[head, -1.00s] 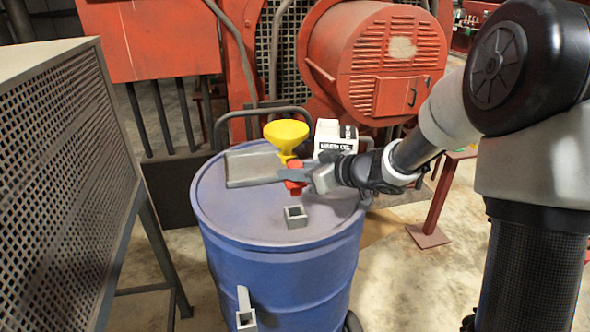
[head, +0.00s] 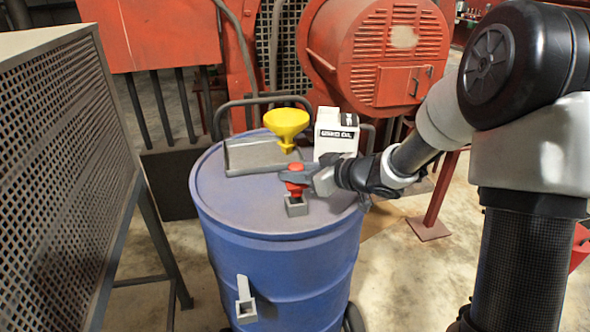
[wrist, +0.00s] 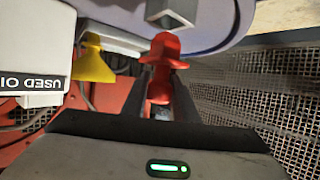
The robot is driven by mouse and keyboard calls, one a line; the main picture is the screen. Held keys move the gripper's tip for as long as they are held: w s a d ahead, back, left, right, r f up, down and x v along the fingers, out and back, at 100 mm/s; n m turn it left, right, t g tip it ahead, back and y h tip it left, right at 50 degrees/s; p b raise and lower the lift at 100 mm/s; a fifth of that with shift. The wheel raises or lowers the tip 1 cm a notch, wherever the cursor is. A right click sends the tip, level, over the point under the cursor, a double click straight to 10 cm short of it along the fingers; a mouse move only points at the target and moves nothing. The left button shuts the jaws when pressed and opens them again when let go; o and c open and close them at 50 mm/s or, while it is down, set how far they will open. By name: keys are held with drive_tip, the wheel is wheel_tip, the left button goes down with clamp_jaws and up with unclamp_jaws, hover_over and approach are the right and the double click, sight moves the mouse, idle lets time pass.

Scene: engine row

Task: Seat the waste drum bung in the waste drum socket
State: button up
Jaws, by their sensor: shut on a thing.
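The waste drum bung (head: 294,185) is a red plug with a wider collar; it also shows in the wrist view (wrist: 165,48). My gripper (head: 296,174) is shut on it, with a dark finger on each side in the wrist view. The waste drum socket (head: 296,208) is a small grey square-walled holder on the blue drum's top (head: 240,215). In the head view the bung stands just above and behind the socket's opening. In the wrist view the socket (wrist: 172,8) is cut by the top edge, with a small gap between it and the bung's end.
A yellow funnel (head: 287,122), a grey tray-like block (head: 262,155) and a white used-oil box (head: 335,133) stand behind my gripper. A grey bracket (head: 245,303) hangs on the drum's front. A perforated metal cabinet (head: 60,180) is at left. The drum top's front left is clear.

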sight(300, 187)
drive_tip(key=shift+f+b, duration=1.2)
drive_tip(key=shift+f, duration=1.05)
drive_tip(key=o, duration=1.1)
drive_tip(key=shift+o, duration=0.2)
drive_tip(key=p+v, duration=0.1)
drive_tip(key=v, duration=1.6)
drive_tip(key=shift+s+d, duration=0.15)
drive_tip(key=shift+s, duration=0.05)
drive_tip(key=shift+w, duration=0.15)
